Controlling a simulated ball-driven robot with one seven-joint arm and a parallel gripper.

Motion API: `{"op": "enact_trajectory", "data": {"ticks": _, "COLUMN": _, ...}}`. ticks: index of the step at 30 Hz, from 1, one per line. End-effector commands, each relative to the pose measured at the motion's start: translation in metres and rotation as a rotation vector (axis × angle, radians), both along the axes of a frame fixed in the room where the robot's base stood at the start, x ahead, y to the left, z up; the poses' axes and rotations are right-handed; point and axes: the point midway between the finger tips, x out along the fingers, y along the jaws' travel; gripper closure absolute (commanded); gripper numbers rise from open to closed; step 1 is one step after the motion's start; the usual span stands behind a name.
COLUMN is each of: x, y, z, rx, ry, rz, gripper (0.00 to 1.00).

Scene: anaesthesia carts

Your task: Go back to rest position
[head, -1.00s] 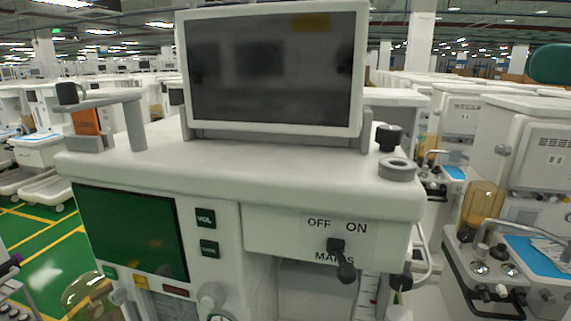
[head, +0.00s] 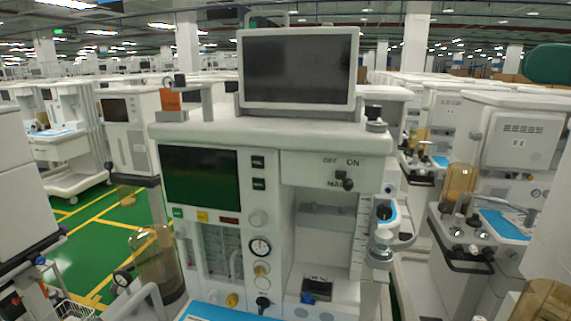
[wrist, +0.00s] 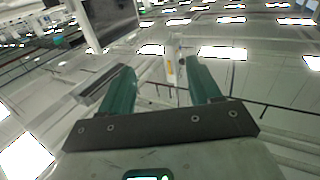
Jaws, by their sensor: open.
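My gripper (wrist: 160,88) shows in the wrist view with its two green fingers apart and nothing between them. It points up toward the ceiling lights, clear of any surface. The anaesthesia cart (head: 270,131) stands upright in front of me, with a dark monitor (head: 298,70) on top. Its OFF/ON mains switch (head: 344,181) is on the front panel at the right, with nothing touching it. Part of a dark screen (wrist: 110,18) shows at the top left of the wrist view.
Another cart (head: 520,140) with an amber canister (head: 459,187) stands close on the right. A pale cart (head: 22,190) is near on the left. Green floor (head: 105,225) with yellow lines is open between the carts on the left. Many carts fill the background.

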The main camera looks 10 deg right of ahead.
Motion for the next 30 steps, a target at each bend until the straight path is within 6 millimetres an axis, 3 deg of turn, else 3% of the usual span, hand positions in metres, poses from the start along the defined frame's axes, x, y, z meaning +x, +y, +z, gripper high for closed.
{"op": "enact_trajectory", "data": {"ticks": 11, "x": 0.023, "y": -0.012, "z": -0.032, "rx": 0.066, "ry": 0.044, "rz": -0.038, "gripper": 0.37}}
{"op": "enact_trajectory", "data": {"ticks": 17, "x": 0.044, "y": -0.022, "z": -0.067, "rx": 0.122, "ry": 0.097, "rz": -0.08, "gripper": 0.37}}
{"op": "enact_trajectory", "data": {"ticks": 20, "x": 0.058, "y": -0.028, "z": -0.094, "rx": 0.156, "ry": 0.139, "rz": -0.109, "gripper": 0.37}}
{"op": "enact_trajectory", "data": {"ticks": 23, "x": 0.073, "y": -0.033, "z": -0.131, "rx": 0.189, "ry": 0.196, "rz": -0.146, "gripper": 0.37}}
{"op": "enact_trajectory", "data": {"ticks": 26, "x": 0.089, "y": -0.035, "z": -0.184, "rx": 0.224, "ry": 0.28, "rz": -0.194, "gripper": 0.37}}
{"op": "enact_trajectory", "data": {"ticks": 30, "x": 0.105, "y": -0.034, "z": -0.281, "rx": 0.247, "ry": 0.439, "rz": -0.281, "gripper": 0.37}}
